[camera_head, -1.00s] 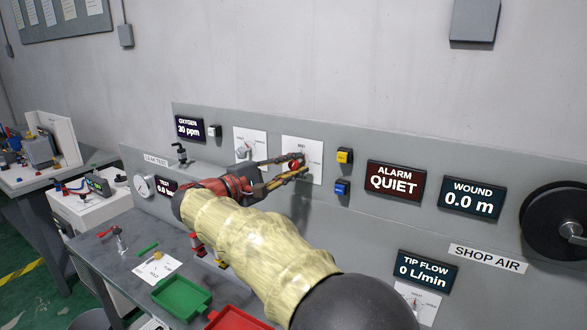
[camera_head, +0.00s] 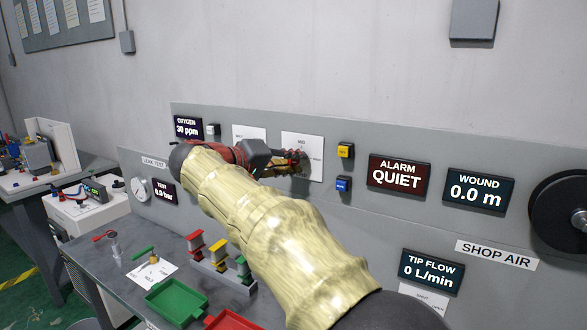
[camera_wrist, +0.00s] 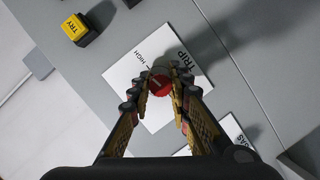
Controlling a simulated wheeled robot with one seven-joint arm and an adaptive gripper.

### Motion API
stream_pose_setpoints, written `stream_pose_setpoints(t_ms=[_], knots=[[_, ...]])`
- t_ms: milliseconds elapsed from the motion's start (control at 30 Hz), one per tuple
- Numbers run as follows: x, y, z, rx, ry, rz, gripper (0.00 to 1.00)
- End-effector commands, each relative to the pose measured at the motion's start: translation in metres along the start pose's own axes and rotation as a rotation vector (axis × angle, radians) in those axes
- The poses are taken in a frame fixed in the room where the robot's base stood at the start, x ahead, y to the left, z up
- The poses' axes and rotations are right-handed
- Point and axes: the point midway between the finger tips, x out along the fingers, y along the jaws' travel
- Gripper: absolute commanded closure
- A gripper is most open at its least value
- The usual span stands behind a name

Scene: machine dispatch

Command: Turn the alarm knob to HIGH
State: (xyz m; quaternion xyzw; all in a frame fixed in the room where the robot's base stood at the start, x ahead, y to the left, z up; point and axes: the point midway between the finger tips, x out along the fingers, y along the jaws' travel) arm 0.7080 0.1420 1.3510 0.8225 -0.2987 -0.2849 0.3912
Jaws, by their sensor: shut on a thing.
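The red knob (camera_wrist: 162,84) sits on a white card (camera_wrist: 130,78) with the words TRIP and HIGH, on the grey panel. A light line shows on the knob's face. My gripper (camera_wrist: 161,98) is shut on the knob, one finger on each side of it. In the head view my gripper (camera_head: 297,160) is at the same card (camera_head: 314,142) and mostly hides the knob. The alarm display (camera_head: 395,177) reads QUIET. Which mark the knob points to I cannot tell.
A yellow button (camera_head: 346,151) and a blue button (camera_head: 343,184) stand just right of the card. Another card (camera_head: 249,132) is on the left, partly behind my arm. Below are a green tray (camera_head: 177,302), a red tray (camera_head: 235,320) and a stand with coloured pieces (camera_head: 217,262).

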Motion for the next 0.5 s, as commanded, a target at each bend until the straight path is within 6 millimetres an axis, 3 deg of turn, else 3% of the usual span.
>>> stream_pose_setpoints(t_ms=[500], knots=[[0.001, -0.0049, 0.0021, 0.163, 0.006, -0.061, 1.0]])
